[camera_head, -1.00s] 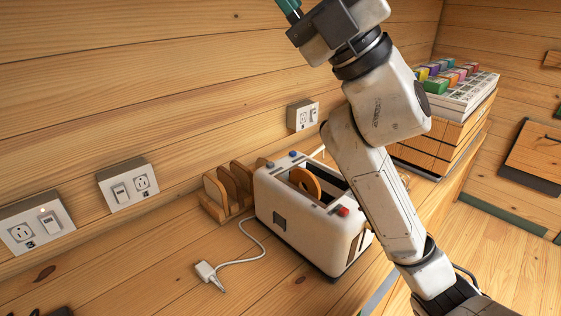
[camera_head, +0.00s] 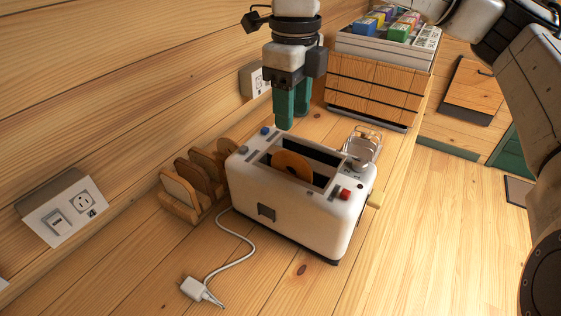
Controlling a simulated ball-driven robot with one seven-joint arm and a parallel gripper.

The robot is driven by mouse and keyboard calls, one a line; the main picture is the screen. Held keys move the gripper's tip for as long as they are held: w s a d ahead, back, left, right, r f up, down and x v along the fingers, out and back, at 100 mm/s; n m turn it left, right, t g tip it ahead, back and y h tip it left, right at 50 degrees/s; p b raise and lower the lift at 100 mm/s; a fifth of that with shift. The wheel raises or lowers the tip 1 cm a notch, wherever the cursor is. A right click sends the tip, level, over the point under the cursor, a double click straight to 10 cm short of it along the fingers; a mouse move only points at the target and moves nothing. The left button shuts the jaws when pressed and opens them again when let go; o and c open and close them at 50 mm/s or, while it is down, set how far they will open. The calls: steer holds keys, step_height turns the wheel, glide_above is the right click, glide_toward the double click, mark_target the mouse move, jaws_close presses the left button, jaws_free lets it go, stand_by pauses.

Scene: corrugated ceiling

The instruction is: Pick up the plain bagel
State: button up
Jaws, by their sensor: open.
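A round, orange-brown bagel (camera_head: 291,165) stands on edge in the slot of the white toaster (camera_head: 255,190). Its upper part shows and its lower part is hidden in the slot. It is the only bagel I can clearly make out. My gripper (camera_head: 294,116) points down with its green fingers apart and empty. It appears above and behind the toaster in the picture, apart from the bagel; its exact height is hard to tell.
A wooden rack (camera_head: 176,209) with several bread-like slices stands left of the toaster. A white cord with a plug (camera_head: 203,291) lies in front. A wire holder (camera_head: 362,148) stands behind right. A wooden crate (camera_head: 375,87) with colourful boxes is at the back. Wall sockets (camera_head: 65,208) line the left.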

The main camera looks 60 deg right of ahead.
mark_target(290, 149)
step_height(290, 149, down, 10)
steer(key=shift+a+f+p, duration=0.1)
steer(key=shift+a+p, duration=0.05)
steer(key=shift+p, duration=1.05)
steer(key=shift+c, duration=0.4)
steer(key=c, duration=0.7)
